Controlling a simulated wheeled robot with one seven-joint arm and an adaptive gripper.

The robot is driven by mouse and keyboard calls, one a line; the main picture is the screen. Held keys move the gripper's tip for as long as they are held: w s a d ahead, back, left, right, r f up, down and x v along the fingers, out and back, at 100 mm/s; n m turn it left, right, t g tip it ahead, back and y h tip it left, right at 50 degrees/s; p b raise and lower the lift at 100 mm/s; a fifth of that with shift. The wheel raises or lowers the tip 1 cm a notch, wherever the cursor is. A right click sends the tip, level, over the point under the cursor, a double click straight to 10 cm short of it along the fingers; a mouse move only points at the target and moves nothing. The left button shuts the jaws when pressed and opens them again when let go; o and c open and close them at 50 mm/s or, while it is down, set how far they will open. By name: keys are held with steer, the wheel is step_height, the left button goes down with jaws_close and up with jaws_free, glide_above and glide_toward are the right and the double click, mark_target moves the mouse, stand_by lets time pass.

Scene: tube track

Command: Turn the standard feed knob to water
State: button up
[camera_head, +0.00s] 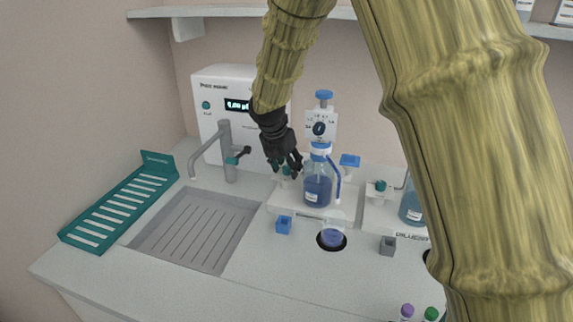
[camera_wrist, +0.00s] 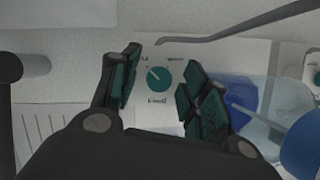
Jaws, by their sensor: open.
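The standard feed knob (camera_wrist: 160,78) is a round teal dial with a pale pointer mark aimed toward the upper left. It sits on a white plate (camera_wrist: 158,115) with small dark labels around it, too blurred to read surely. My gripper (camera_wrist: 155,88) is open, with its teal-padded fingers on either side of the knob and a visible gap to it. In the head view my gripper (camera_head: 288,168) points down at the white stand left of the blue-filled bottle (camera_head: 317,190). There the knob (camera_head: 287,171) is largely hidden by the fingers.
The bottle of blue liquid (camera_wrist: 240,95) stands close to the right finger. A grey tap (camera_head: 228,150) and sink (camera_head: 195,230) are to the left. A second stand with a teal knob (camera_head: 380,186) is to the right.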

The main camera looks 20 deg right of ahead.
steer(key=shift+c, duration=0.5)
jaws_close()
steer(key=shift+r+m+p, duration=0.15)
steer(key=shift+m+p, duration=0.25)
steer(key=shift+p, duration=0.25)
steer(key=m+p, duration=0.2)
steer(key=shift+r+g+h+p, duration=0.1)
steer(key=shift+g+h+p, duration=0.2)
steer(key=shift+g+p, duration=0.1)
steer(key=m+g+p, duration=0.1)
steer(key=m+p, duration=0.1)
steer(key=m+g+p, duration=0.1)
steer(key=m+p, duration=0.2)
steer(key=shift+w+h, duration=0.15)
steer(key=shift+h, duration=0.15)
steer(key=m+g+p, duration=0.1)
steer(key=m, duration=0.1)
steer(key=m+p, duration=0.1)
steer(key=m, duration=0.2)
steer(key=shift+g, duration=0.4)
steer(key=m+p, duration=0.1)
steer(key=m, duration=0.1)
steer(key=m+g+y, duration=0.1)
steer(key=m, duration=0.2)
steer(key=shift+w+f+y+p, duration=0.1)
steer(key=shift+f+y+p, duration=0.1)
steer(key=shift+y+p, duration=0.15)
steer(key=shift+g, duration=0.3)
